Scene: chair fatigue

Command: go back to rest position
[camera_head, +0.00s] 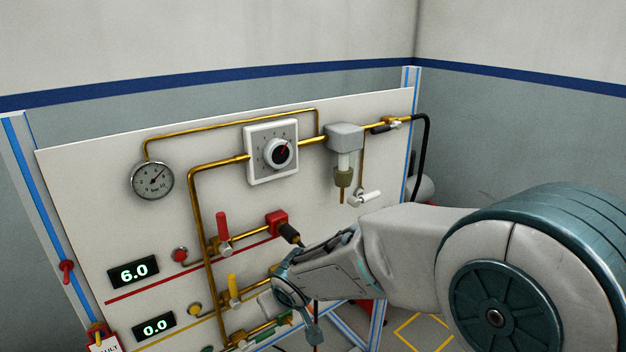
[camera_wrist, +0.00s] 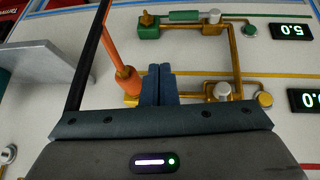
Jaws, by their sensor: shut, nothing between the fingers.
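My arm reaches in from the right in the head view, with its wrist (camera_head: 290,285) in front of the lower middle of the panel. The fingers cannot be made out there. In the wrist view my gripper (camera_wrist: 158,70) is shut, its two dark blue fingers together with nothing between them. The fingertips overlap the view of the yellow line, just beside an orange plug (camera_wrist: 126,80) on a brass fitting. I cannot tell whether they touch it. The white panel (camera_head: 90,200) carries the pipes and valves.
A gauge (camera_head: 152,181), a dial (camera_head: 277,154), a red valve handle (camera_head: 221,226), a red block (camera_head: 277,222) and a yellow handle (camera_head: 233,287) stand out from the panel. A grey plate (camera_wrist: 50,75) juts out at left in the wrist view. Floor shows at lower right (camera_head: 415,335).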

